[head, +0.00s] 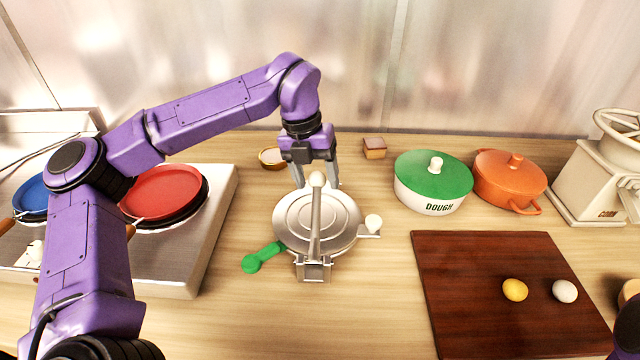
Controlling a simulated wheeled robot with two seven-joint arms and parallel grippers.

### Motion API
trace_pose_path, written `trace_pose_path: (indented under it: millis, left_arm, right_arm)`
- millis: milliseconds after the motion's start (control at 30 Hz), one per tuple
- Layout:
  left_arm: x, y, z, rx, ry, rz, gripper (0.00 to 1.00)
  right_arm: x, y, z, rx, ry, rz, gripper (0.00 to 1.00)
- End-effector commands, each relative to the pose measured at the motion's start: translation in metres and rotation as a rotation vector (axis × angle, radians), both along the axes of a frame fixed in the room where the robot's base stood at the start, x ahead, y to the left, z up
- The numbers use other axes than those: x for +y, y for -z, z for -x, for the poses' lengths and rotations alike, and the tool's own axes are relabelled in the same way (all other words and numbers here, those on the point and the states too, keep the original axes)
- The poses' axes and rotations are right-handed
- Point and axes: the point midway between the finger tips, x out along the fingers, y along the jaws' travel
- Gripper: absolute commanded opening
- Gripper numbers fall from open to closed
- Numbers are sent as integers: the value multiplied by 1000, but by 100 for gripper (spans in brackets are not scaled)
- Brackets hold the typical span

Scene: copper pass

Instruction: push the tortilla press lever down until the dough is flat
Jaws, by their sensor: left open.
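The metal tortilla press (290,222) stands on the counter in the middle of the head view, with its round top plate lying flat. Its lever (314,222) runs from the front bracket toward the back and ends in a pale knob (317,179). My left gripper (315,182) points down at the back of the press. Its fingers are open, one on each side of the knob; I cannot tell whether they touch it. No dough shows in the press; the top plate hides what is under it. My right gripper is not in view.
A green spoon (262,257) lies against the press's left front. A stove with a red pan (163,193) is at left. A green-lidded dough pot (432,183), an orange pot (508,180) and a dark board (505,300) with two balls are at right.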

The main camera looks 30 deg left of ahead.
Motion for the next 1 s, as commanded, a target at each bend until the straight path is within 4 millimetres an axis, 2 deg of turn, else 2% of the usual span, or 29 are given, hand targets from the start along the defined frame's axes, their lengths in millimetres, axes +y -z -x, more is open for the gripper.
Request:
trace_pose_path:
  millis: [100,200,467,500,700,1000]
  left_arm:
    - [-3,19,-1,1,0,-1,64]
    - [-4,28,-1,-1,-1,0,64]
    - [-5,32,-1,-2,-2,0,64]
    - [-5,32,-1,-2,-2,0,61]
    - [-4,32,-1,-1,-3,0,0]
    - [-5,26,0,-36,-2,-17,0]
  right_arm:
    - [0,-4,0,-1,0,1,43]
    - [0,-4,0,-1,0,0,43]
    - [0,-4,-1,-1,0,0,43]
    - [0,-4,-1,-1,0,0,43]
    - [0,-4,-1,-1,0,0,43]
    - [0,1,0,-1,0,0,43]
